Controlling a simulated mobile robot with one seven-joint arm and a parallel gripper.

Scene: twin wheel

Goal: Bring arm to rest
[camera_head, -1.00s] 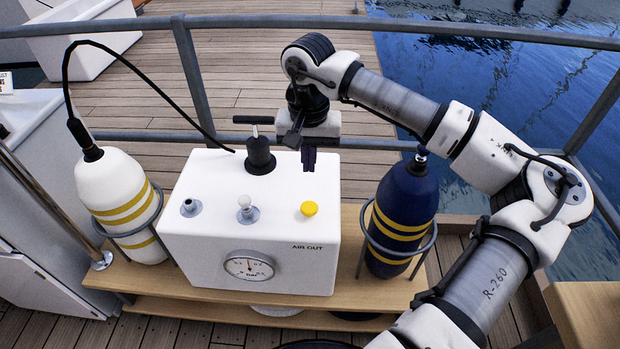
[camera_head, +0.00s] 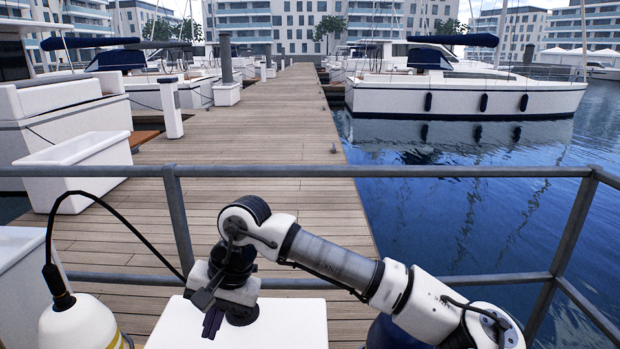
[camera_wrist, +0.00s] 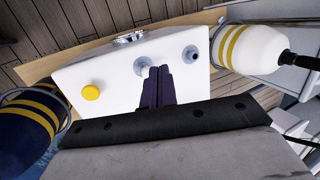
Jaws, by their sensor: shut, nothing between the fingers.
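My arm is bent over the white box (camera_head: 290,325) in the head view. My gripper (camera_head: 211,323) points down above the box's left part, its dark fingers together and empty. In the wrist view the closed fingers (camera_wrist: 158,86) show over the box top (camera_wrist: 110,72), between a yellow button (camera_wrist: 91,92) and a grey port (camera_wrist: 191,54). A pale knob (camera_wrist: 141,66) lies just left of the fingertips. I see no contact, but the height of the gap is unclear. The box's front and gauge are below the head view.
A white cylinder with yellow bands (camera_head: 80,325) and a hose stands left of the box. A dark blue cylinder (camera_wrist: 30,120) stands on the other side. A grey railing (camera_head: 400,171) runs behind my arm. Beyond it are a wooden dock (camera_head: 270,135), water and moored boats.

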